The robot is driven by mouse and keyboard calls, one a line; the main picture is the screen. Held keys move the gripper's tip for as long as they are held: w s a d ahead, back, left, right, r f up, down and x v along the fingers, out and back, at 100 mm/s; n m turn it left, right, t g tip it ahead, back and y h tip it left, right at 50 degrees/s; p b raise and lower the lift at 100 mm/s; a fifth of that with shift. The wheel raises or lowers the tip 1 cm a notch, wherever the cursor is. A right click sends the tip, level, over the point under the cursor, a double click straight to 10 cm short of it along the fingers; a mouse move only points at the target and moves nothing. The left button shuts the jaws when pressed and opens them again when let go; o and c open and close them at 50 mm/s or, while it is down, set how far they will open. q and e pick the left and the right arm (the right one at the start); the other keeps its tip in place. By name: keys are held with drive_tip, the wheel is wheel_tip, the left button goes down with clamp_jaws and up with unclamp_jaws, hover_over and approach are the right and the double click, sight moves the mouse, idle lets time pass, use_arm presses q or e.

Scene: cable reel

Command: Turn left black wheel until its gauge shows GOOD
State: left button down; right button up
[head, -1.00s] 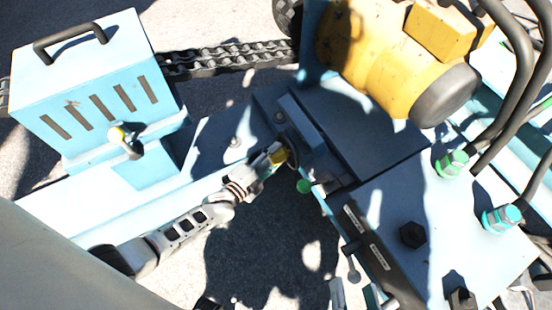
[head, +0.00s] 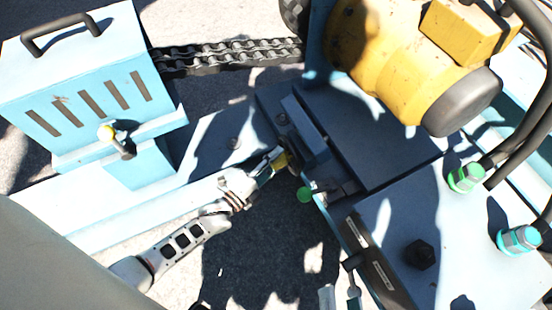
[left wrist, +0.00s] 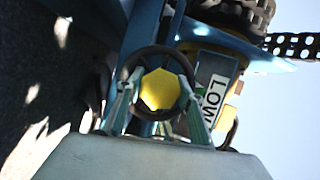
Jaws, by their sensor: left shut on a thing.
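The black wheel (left wrist: 123,76) shows in the left wrist view as a dark ring around a yellow hub (left wrist: 160,90). My left gripper (left wrist: 157,108) has one finger on each side of the hub and is shut on the wheel. In the head view my left gripper (head: 279,161) reaches the wheel (head: 293,152) on the side of the blue machine, and mostly hides it. The gauge (left wrist: 214,101) beside the wheel in the left wrist view reads LOW. Grey tips, apparently my right gripper (head: 339,299), show at the bottom edge of the head view; their opening is unclear.
A yellow motor (head: 400,60) and hoses (head: 525,130) are at right. Open ground lies below the left gripper.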

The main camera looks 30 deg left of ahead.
use_arm(q)
drive_tip(key=c, duration=1.3)
unclamp_jaws()
drive_tip(key=v, duration=1.2)
drive_tip(key=shift+d, duration=0.1)
